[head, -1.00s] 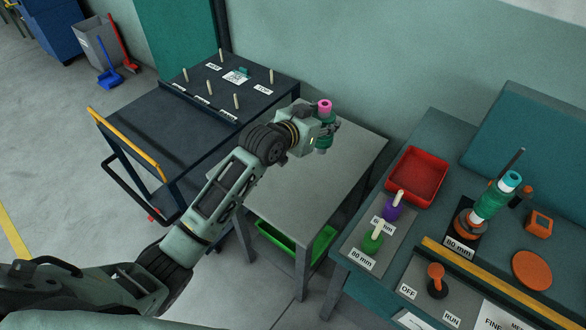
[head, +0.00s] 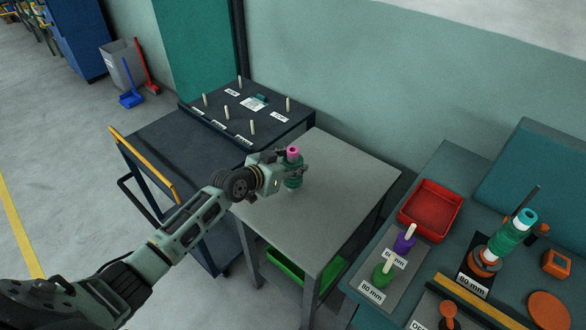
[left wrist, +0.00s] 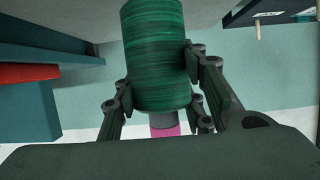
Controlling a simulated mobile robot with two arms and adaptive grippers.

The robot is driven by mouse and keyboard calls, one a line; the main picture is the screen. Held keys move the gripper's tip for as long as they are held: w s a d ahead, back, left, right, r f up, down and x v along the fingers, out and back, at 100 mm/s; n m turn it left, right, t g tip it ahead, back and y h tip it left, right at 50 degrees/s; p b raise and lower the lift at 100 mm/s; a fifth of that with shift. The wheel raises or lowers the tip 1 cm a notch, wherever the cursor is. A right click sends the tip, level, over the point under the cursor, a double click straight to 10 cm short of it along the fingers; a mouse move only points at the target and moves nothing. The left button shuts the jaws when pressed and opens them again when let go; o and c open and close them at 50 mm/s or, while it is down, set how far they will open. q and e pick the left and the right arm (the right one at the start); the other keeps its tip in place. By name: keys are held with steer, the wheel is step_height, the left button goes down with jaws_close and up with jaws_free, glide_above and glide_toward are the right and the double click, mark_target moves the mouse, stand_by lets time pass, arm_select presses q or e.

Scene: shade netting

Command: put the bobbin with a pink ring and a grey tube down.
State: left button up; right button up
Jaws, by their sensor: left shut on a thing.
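The bobbin (head: 293,182) has green thread, a pink ring on top and a grey tube. It is upright in the head view, over the grey table (head: 350,182). My left gripper (head: 296,171) is shut on it around the upper part of the thread. In the left wrist view the green bobbin (left wrist: 155,45) fills the space between the fingers, with its grey tube and pink ring (left wrist: 165,131) at the bottom. I cannot tell whether its lower end touches the tabletop. My right gripper is not in view.
A dark trolley (head: 165,148) with several pegs on its raised rack stands left of the table. At right, a bench holds a red tray (head: 431,209), small purple and green bobbins on pegs, and another green bobbin (head: 505,240). Most of the grey tabletop is clear.

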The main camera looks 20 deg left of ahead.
arm_select(q)
steer(key=shift+f, duration=0.9)
steer(key=shift+f, duration=0.2)
steer(key=o, duration=1.4)
steer(key=shift+o, duration=0.2)
steer(key=shift+r, duration=0.1)
steer(key=v, duration=1.2)
steer(key=shift+d+r, duration=0.1)
